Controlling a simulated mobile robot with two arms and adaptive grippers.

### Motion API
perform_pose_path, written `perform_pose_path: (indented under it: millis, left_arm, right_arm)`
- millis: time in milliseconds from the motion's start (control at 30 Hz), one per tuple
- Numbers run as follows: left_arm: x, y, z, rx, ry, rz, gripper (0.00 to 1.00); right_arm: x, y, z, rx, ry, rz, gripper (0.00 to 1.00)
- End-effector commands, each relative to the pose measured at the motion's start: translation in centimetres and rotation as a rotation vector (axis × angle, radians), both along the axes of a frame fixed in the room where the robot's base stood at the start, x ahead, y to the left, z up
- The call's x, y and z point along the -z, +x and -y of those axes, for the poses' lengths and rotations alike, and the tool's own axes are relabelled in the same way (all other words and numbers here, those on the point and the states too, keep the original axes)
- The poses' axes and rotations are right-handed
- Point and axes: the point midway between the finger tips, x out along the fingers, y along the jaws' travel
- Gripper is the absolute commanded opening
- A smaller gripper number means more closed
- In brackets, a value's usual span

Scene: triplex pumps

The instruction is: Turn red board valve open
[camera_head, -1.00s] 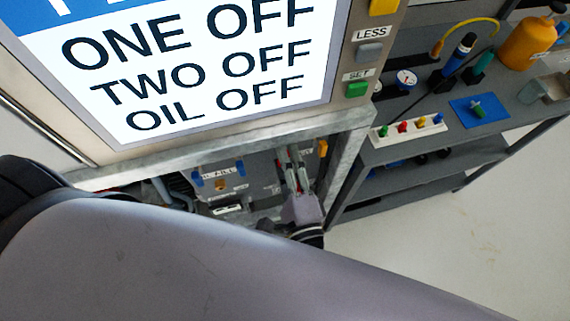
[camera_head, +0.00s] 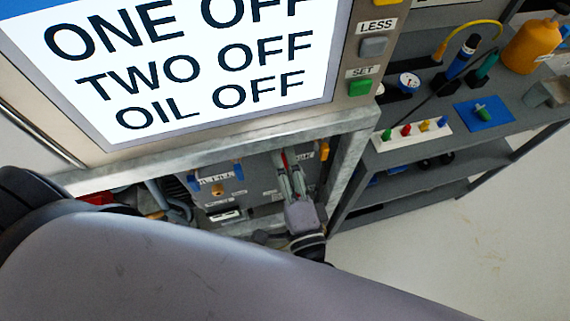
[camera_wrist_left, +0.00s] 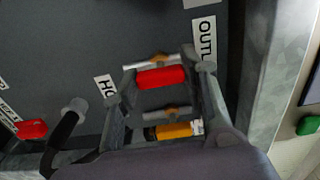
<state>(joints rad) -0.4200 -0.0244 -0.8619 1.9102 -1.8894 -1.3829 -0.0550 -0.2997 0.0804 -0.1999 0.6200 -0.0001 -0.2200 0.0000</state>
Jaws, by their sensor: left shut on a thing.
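The red valve handle (camera_wrist_left: 162,77) lies between the two fingers of my left gripper (camera_wrist_left: 168,71) in the left wrist view, and both fingers are closed on its ends. A brass-coloured stem shows just beyond it. In the head view, my left gripper (camera_head: 289,176) reaches under the bench top to the board, with a bit of the red handle (camera_head: 284,159) between its fingers. My right gripper is not in view.
An orange-yellow handle (camera_wrist_left: 175,130) sits nearer the palm, between the finger links. Another red part (camera_wrist_left: 32,128) is at far left. The metal bench frame (camera_head: 352,150) stands close to the right of the gripper. A grey shelf (camera_head: 400,150) with bottles is beyond.

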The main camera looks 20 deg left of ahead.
Motion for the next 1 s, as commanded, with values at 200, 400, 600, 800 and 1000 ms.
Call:
perform_pose_path:
  millis: [200,400,600,800,1000]
  left_arm:
    - [0.15,-0.06,0.02,0.0,-0.003,-0.003,0.45]
    - [0.09,-0.03,0.01,0.0,-0.002,-0.002,0.58]
    - [0.05,-0.01,0.01,0.0,-0.001,-0.002,0.6]
    - [0.03,-0.01,0.01,0.0,-0.001,-0.001,0.6]
    - [-0.02,0.0,0.01,0.0,0.004,-0.004,0.6]
  right_arm:
    - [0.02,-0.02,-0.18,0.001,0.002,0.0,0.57]
    - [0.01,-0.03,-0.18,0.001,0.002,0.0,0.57]
    - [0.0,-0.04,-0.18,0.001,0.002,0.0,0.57]
    - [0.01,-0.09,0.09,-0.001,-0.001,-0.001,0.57]
    - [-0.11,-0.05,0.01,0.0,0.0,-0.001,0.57]
